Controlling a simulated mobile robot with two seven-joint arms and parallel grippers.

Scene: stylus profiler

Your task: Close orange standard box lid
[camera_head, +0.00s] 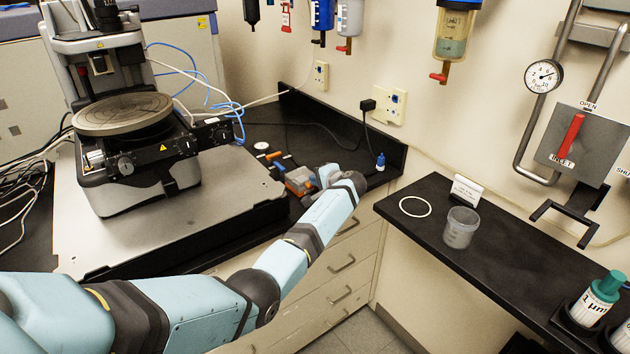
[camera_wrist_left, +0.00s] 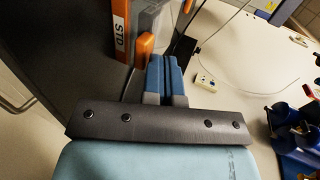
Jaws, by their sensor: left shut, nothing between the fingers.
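The orange standard box (camera_head: 297,181) sits on the black bench beside the profiler's platform. In the left wrist view its orange side (camera_wrist_left: 121,28) bears the letters STD, with a grey part beside it. My left gripper (camera_head: 322,178) is at the right side of the box, its wrist hiding the fingertips in the head view. In the left wrist view its blue and grey fingers (camera_wrist_left: 165,72) are together and empty, close to the box. I cannot tell the lid's exact angle or whether the fingers touch it. My right gripper is not in view.
The stylus profiler (camera_head: 125,140) stands on a grey platform (camera_head: 215,195) left of the box. A small orange item (camera_head: 274,156) and a white round item (camera_head: 261,145) lie behind it. On the right bench are a clear beaker (camera_head: 461,228), a white ring (camera_head: 415,207) and a green-capped bottle (camera_head: 600,298).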

